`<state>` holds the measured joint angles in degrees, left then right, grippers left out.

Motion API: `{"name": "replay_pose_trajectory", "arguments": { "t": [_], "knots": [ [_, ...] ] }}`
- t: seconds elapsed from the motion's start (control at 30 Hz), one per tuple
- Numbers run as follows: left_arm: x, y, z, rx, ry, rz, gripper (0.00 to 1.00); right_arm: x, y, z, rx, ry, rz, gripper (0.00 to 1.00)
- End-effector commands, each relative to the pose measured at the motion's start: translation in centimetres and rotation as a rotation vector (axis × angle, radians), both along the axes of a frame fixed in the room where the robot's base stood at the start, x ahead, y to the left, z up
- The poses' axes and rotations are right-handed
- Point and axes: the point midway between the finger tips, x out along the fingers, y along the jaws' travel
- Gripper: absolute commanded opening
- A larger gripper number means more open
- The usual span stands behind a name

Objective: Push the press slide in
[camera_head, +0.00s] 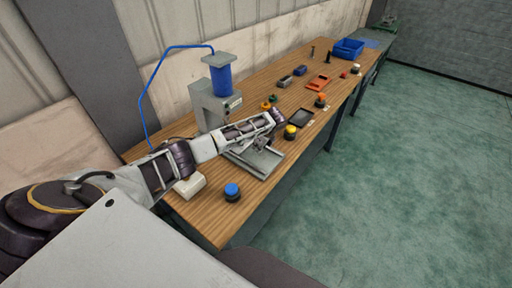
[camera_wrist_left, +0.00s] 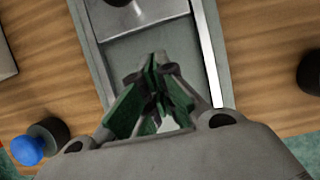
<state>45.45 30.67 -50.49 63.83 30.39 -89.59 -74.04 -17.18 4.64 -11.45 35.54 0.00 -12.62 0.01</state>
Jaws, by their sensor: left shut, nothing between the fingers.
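The press (camera_head: 208,107) stands on the wooden bench, a grey frame with a blue cylinder on top. Its slide track (camera_head: 262,163) reaches out towards the bench's front edge. In the left wrist view the press slide (camera_wrist_left: 145,18) is a light grey plate between two rails, with a dark round part on it at the top edge. My left gripper (camera_head: 264,143) is over the track, shut and empty. In the wrist view its fingertips (camera_wrist_left: 156,70) are over the bare track, on the near side of the slide's edge. I cannot tell whether they touch the track. My right gripper is not in view.
A blue button (camera_head: 232,191) stands near the front edge, left of the track. A yellow button (camera_head: 290,131) and a dark tray (camera_head: 300,117) are to its right. An orange tray (camera_head: 319,83) and a blue bin (camera_head: 348,48) are farther along. A blue hose runs behind my arm.

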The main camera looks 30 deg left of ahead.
Motion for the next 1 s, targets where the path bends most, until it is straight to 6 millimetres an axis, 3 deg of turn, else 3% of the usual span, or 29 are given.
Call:
{"name": "replay_pose_trajectory", "arguments": {
  "t": [0.6, 1.0],
  "knots": [
    [-0.4, -2.9, 7.1, 0.001, 0.001, 0.000, 0.00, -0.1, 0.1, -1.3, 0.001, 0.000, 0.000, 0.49],
    [-0.5, -3.2, 8.0, 0.001, 0.002, 0.001, 0.00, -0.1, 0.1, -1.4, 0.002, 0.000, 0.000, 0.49]
  ]
}}
